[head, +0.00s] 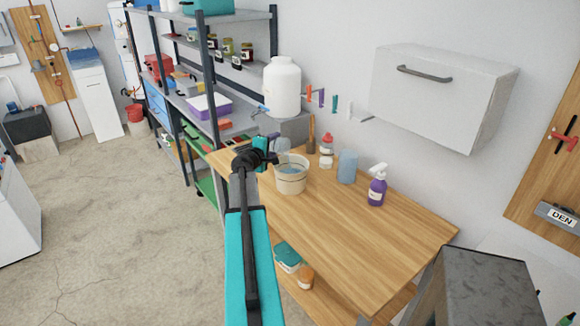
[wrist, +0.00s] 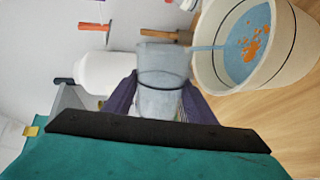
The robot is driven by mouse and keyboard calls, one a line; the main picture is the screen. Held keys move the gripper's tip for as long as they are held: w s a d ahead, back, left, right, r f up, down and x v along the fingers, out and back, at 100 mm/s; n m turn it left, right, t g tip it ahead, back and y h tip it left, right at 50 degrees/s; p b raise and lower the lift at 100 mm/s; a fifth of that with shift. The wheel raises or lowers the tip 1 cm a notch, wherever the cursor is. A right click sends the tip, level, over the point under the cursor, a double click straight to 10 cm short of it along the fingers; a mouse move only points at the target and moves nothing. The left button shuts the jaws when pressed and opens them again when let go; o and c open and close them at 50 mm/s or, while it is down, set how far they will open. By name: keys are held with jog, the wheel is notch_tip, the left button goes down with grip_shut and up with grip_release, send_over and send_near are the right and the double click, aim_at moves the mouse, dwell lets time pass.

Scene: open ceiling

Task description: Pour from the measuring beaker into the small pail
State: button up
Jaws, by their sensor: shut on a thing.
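The measuring beaker (wrist: 162,68) is clear and held between the purple fingers of my gripper (wrist: 160,98). It is tipped, and a thin bluish stream runs from its mouth into the small pail (wrist: 300,75). The pail is cream with dark bands. Bluish liquid and some orange bits show inside it. In the head view, the pail (head: 291,181) stands upright on the wooden workbench. My gripper (head: 272,149) is at its upper left rim, and the beaker there is small and partly hidden.
On the workbench (head: 390,232), a purple spray bottle (head: 377,188), a blue-grey cylinder (head: 347,166) and a red-capped bottle (head: 326,148) stand right of the pail. A large white jug (head: 282,86) stands behind. The bench's front right is clear.

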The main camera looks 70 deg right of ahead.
jog(key=shift+f, duration=0.1)
jog(key=shift+r, duration=0.2)
jog(key=shift+w+r+p, duration=0.1)
jog(key=shift+p, duration=0.55)
jog(key=shift+w+f+n+g+p, duration=0.25)
jog(key=shift+f+n+p, duration=0.35)
jog(key=shift+p, duration=0.55)
jog(key=shift+w+d+r+n, duration=0.1)
jog(key=shift+w+r+n, duration=0.1)
jog(key=shift+w+n, duration=0.25)
jog(key=shift+w, duration=0.1)
